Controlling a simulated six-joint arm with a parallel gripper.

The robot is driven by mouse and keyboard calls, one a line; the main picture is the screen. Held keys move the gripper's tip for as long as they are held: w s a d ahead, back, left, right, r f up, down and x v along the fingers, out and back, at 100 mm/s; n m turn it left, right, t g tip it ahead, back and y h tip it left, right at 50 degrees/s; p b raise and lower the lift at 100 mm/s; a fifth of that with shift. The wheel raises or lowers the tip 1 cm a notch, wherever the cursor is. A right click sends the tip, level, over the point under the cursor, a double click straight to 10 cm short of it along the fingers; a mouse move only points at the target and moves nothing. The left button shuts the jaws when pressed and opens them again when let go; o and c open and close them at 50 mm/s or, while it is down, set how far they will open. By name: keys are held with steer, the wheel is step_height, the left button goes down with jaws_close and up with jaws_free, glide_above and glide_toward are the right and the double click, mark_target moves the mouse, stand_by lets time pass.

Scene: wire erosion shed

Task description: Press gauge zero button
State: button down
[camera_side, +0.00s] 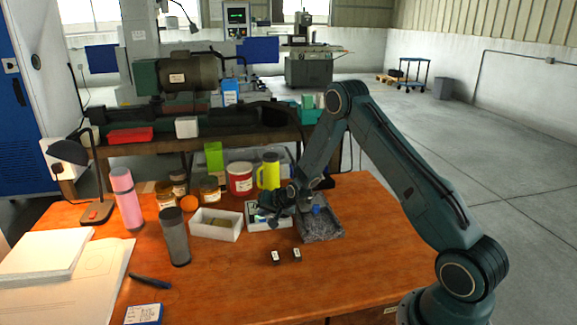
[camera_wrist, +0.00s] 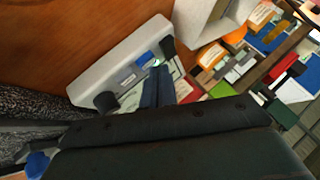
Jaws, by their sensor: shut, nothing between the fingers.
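The gauge is a pale box-shaped unit (camera_side: 262,226) on the orange-brown table, between a white tray and a dark speckled plate. In the wrist view its pale body (camera_wrist: 100,72) lies at a slant, with dark round parts at two corners and a small blue patch near the fingertips. My gripper (camera_side: 272,210) points down over the gauge. In the wrist view its dark fingers (camera_wrist: 158,73) are together and empty, their tips over or against the gauge's face. Contact cannot be told. The zero button is not clearly distinguishable; the fingers cover part of the face.
The white tray (camera_side: 206,231) stands left of the gauge; the speckled plate (camera_side: 321,232) with a blue knob (camera_side: 315,209) is to its right. A yellow mug (camera_side: 269,172), red tin (camera_side: 240,180) and jars stand behind. Two small black blocks (camera_side: 276,257) lie in front. The table's front right is clear.

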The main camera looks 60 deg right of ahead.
steer(key=shift+f, duration=0.4)
stand_by(0.8)
steer(key=shift+r, duration=0.8)
steer(key=shift+r, duration=0.15)
step_height(320, 180, up, 5)
steer(key=shift+f, duration=0.1)
stand_by(0.7)
steer(key=shift+a, duration=0.1)
stand_by(0.4)
